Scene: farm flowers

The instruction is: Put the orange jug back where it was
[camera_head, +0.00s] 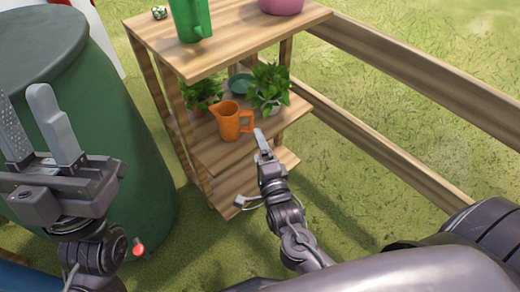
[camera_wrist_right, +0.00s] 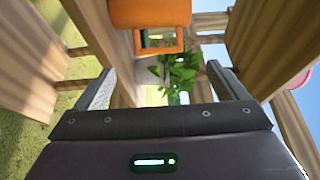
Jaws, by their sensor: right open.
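The orange jug (camera_head: 228,123) stands upright on the middle shelf of the wooden rack (camera_head: 220,157), near the front edge, with its handle to the right. In the right wrist view the jug (camera_wrist_right: 150,13) shows at the top, with its square handle between the lines of my fingers. My right gripper (camera_head: 262,140) is open and empty, just to the right of the jug's handle; the fingers look apart from it. My left gripper (camera_head: 28,117) is open and empty at the far left, in front of the green barrel (camera_head: 95,120).
Potted plants (camera_head: 270,85) stand behind and beside the jug, with a dark green dish (camera_head: 240,83) between them. A green watering can (camera_head: 190,20) and a pink pot (camera_head: 281,5) stand on the top shelf. Wooden fence rails (camera_head: 400,68) run to the right.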

